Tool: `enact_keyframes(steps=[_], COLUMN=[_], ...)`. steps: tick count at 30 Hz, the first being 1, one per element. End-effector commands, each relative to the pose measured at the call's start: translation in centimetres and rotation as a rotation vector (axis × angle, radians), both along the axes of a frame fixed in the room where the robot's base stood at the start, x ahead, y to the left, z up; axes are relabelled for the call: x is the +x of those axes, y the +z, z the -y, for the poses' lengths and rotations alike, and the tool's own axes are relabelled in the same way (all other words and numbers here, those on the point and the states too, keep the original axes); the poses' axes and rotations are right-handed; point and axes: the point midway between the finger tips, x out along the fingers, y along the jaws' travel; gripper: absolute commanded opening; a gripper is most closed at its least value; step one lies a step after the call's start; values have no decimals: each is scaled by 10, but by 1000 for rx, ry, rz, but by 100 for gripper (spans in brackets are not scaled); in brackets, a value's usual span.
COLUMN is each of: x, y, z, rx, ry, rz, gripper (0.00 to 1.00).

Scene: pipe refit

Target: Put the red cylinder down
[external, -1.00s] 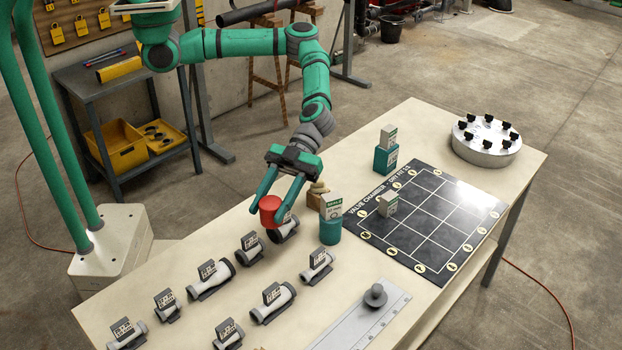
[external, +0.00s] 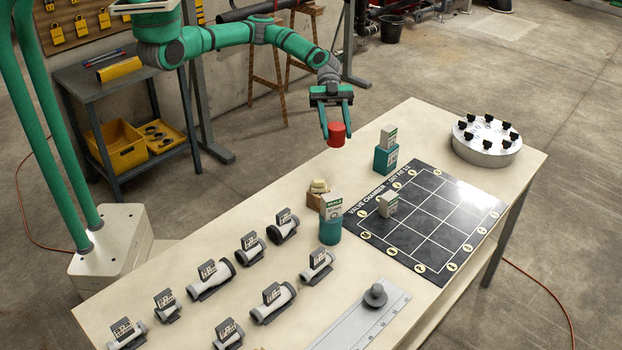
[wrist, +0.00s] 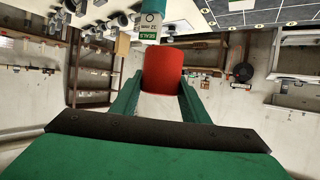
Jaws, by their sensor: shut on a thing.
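My gripper (external: 338,132) is shut on the red cylinder (external: 336,134) and holds it above the far edge of the table, in the air. In the wrist view the red cylinder (wrist: 163,72) sits between the two green fingers of my gripper (wrist: 160,95). The bare table top (external: 290,190) lies to the left of and below it. A teal cylinder with a SEALS card (external: 330,228) stands nearer the camera, and a teal block with a grey card (external: 386,158) stands to the right of the red cylinder.
A black gridded board (external: 425,222) with a grey tagged block (external: 388,204) lies on the right. Several grey pipe pieces (external: 215,278) on stands fill the left front. A small wooden block (external: 316,198) stands beside the SEALS cylinder. A round grey plate (external: 484,145) with black knobs is far right.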

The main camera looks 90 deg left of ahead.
Motion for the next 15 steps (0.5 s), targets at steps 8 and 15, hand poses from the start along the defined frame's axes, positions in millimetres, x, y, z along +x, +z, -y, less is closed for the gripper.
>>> enact_keyframes(steps=[8, 15], x=[11, 8], y=[4, 8], z=[-98, -178], rx=[-3, -4], ry=[183, 337], rz=[1, 2], gripper=[0, 0])
